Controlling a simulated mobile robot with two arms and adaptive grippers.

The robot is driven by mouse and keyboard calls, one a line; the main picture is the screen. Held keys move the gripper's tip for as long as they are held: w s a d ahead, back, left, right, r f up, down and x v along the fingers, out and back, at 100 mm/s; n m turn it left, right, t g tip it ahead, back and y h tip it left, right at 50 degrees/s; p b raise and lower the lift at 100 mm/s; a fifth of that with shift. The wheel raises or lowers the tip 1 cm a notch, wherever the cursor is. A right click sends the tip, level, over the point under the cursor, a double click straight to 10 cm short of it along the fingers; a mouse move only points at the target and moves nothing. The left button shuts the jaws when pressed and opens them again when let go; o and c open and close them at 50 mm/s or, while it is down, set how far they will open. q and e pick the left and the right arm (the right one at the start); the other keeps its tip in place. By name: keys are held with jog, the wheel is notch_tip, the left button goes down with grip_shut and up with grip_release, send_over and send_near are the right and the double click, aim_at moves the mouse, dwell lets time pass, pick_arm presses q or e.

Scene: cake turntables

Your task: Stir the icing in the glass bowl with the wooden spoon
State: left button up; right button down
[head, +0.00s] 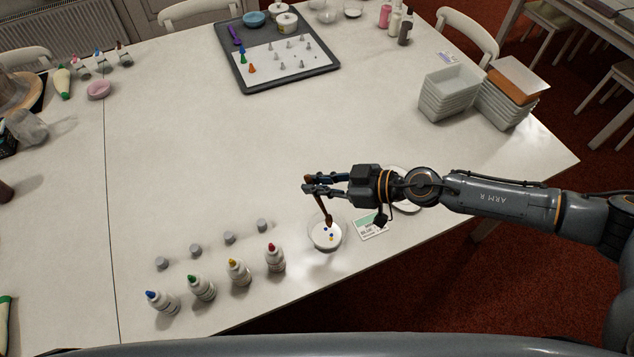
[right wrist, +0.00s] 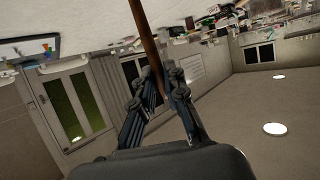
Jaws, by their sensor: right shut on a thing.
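The glass bowl (head: 313,232) stands near the front edge of the white table. It holds white icing (head: 326,240) with blue and yellow drops on it. My right gripper (head: 308,184) is above the bowl and shut on the wooden spoon (head: 322,206). The spoon hangs down steeply, slightly tilted, with its lower end over or in the bowl; I cannot tell whether it touches the icing. In the right wrist view the spoon's handle (right wrist: 146,38) runs between the fingers (right wrist: 158,84). My left gripper is not in view.
Several icing bottles (head: 239,272) stand left of the bowl, with their grey caps (head: 229,237) behind them. A printed card (head: 371,226) lies right of the bowl. A dark tray (head: 325,66) and stacked white containers (head: 450,95) are farther back. The table's middle is clear.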

notch_tip(320, 180, down, 11)
jog(key=w+d+m+t+h+p, duration=0.1)
jog(key=d+m+t+p, duration=0.1)
jog(key=m+t+p, duration=0.2)
jog(key=shift+w+d+f+m+t, duration=0.2)
jog(key=shift+d+m+t, duration=0.1)
jog(key=shift+t, duration=0.8)
